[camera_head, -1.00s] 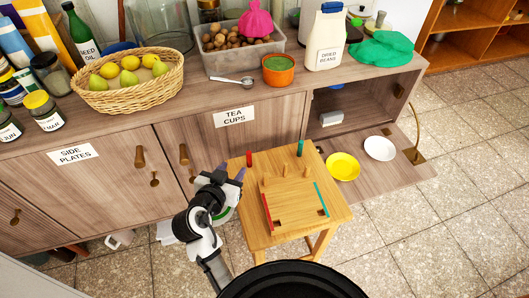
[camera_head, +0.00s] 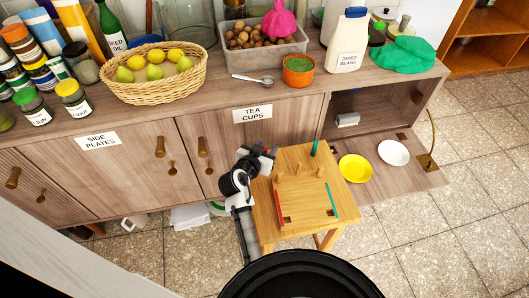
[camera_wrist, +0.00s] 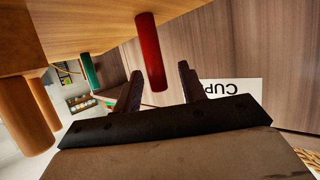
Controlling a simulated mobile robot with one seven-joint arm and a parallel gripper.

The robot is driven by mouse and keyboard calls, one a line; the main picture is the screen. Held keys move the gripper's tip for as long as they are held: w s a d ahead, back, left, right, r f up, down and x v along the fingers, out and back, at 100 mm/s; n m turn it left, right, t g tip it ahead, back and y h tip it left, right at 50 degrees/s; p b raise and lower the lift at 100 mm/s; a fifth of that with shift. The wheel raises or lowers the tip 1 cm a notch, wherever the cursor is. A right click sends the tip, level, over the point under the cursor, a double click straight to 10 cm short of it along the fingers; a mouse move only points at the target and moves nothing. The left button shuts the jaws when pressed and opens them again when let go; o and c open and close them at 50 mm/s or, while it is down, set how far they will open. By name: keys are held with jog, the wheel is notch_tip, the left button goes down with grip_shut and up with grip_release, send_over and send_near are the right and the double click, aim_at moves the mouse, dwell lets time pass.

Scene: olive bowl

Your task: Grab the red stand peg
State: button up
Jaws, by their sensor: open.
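The red peg (camera_wrist: 151,52) stands up from the back left corner of the small wooden stool (camera_head: 300,228). In the wrist view, which is upside down, its free end lies between the two fingers of my gripper (camera_wrist: 159,78). The fingers are apart on either side of it, and I see no clear grip. In the head view my gripper (camera_head: 266,151) is at the stool's back left corner and mostly hides the red peg. A green peg (camera_head: 315,149) stands at the back right corner; it also shows in the wrist view (camera_wrist: 90,72).
Short plain wooden pegs (camera_head: 298,169) stand on the stool, with a red strip (camera_head: 277,205) and a teal strip (camera_head: 332,200) along its sides. The cabinet front with the TEA CUPS label (camera_head: 252,114) is close behind my gripper. A yellow plate (camera_head: 355,168) lies to the right.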

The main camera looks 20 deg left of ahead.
jog(key=shift+w+f, duration=0.25)
jog(key=shift+w, duration=0.3)
grip_shut()
jog(key=shift+r, duration=0.1)
